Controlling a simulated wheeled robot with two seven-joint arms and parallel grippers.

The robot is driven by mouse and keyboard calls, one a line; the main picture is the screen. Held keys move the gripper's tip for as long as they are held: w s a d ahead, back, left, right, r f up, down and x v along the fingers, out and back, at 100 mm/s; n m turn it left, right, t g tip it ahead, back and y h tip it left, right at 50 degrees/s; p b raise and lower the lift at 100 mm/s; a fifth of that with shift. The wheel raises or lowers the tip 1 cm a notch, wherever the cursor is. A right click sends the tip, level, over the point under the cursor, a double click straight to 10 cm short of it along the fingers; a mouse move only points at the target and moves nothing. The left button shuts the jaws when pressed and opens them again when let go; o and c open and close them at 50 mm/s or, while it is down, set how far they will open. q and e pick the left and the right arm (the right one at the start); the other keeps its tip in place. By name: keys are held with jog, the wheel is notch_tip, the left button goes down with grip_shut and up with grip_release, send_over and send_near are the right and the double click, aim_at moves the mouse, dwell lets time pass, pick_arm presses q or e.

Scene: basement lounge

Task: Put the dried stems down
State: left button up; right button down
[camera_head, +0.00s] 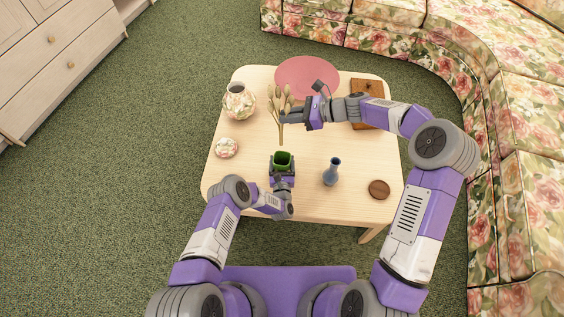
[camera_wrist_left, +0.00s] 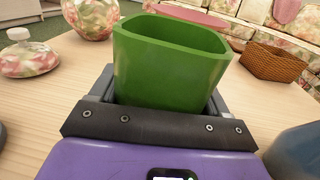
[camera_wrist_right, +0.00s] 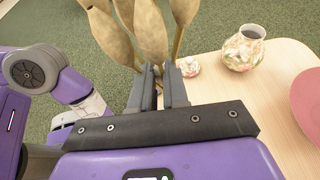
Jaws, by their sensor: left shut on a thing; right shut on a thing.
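The dried stems (camera_head: 281,103) are tan, with several bulbous heads, and stand upright. My right gripper (camera_head: 291,117) is shut on them above the table, behind the green pot. In the right wrist view the heads (camera_wrist_right: 150,35) rise above the jaws (camera_wrist_right: 158,95); the lower stems are hidden there. My left gripper (camera_head: 282,166) is shut on a green square pot (camera_head: 283,158) near the table's front middle. In the left wrist view the green pot (camera_wrist_left: 165,75) sits between the jaws. I cannot tell whether the pot touches the table.
On the wooden table (camera_head: 240,170) are a floral vase (camera_head: 239,100), a floral lidded pot (camera_head: 227,148), a blue vase (camera_head: 332,171), a brown round piece (camera_head: 379,189), a pink disc (camera_head: 300,72) and a brown basket (camera_head: 367,88). A floral sofa (camera_head: 520,100) curves around the right.

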pick_arm(q)
jog(key=shift+c, duration=0.9)
pick_arm(e)
jog(key=m+t, duration=0.2)
send_over(288, 158)
jog(key=s+a, duration=0.2)
jog(key=s, duration=0.1)
notch_tip(288, 158, down, 4)
jog(key=f+t, duration=0.1)
jog(key=f, duration=0.5)
jog(key=d+f+m+t+h, duration=0.1)
jog(key=f, duration=0.5)
jog(key=f+m+t+h, duration=0.1)
jog(key=f, duration=0.5)
jog(key=shift+s+d+f, duration=0.35)
jog(key=shift+d, duration=0.05)
jog(key=shift+f, duration=0.1)
jog(key=shift+f, duration=0.1)
jog(key=c, duration=1.1)
grip_release()
